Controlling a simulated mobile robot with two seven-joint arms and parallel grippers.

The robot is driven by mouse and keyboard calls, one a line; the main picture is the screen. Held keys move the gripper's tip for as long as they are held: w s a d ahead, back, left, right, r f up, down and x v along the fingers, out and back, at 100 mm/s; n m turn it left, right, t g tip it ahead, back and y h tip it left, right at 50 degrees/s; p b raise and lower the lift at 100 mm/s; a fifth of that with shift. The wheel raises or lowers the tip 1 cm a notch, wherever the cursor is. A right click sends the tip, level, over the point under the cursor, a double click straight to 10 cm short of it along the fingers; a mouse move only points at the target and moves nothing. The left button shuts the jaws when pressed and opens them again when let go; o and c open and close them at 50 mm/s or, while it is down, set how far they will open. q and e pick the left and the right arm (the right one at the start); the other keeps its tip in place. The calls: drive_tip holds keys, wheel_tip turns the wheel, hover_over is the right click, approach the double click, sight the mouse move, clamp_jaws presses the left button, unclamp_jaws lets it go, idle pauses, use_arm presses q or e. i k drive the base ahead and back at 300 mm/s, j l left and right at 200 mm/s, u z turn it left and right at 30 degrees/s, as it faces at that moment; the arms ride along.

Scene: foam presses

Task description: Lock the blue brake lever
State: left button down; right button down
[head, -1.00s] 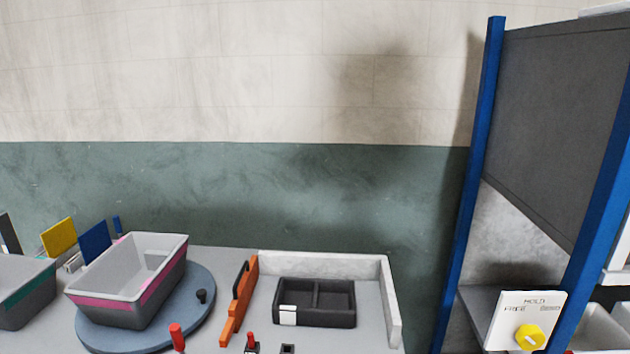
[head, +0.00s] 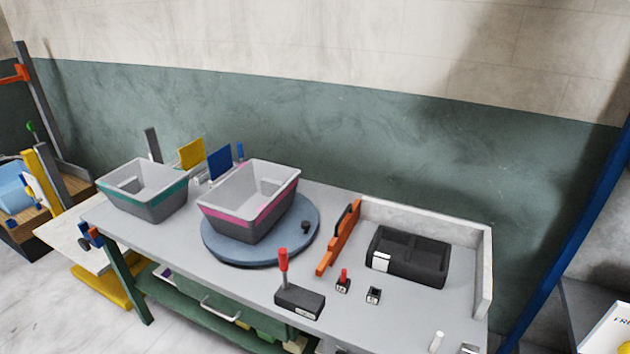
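I cannot tell for sure which blue part is the brake lever. A small blue part (head: 83,229) sticks out at the left end of the grey table (head: 150,243), beside a dark round knob. A thin blue upright piece (head: 240,151) stands at the table's back edge, next to a blue plate (head: 219,163). Neither of my grippers is in view.
A pink-banded bin (head: 240,221) sits on a round blue-grey turntable (head: 225,252). A teal-banded bin (head: 150,206) stands to its left. A red-handled black box (head: 300,302), an orange bracket (head: 338,244) and a black tray (head: 418,268) are on the table.

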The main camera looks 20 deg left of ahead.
sight(239, 148)
drive_tip(key=j+u, duration=0.4)
drive_tip(key=j, duration=0.15)
drive_tip(key=i+j+u, duration=0.2)
drive_tip(key=j+u, duration=0.25)
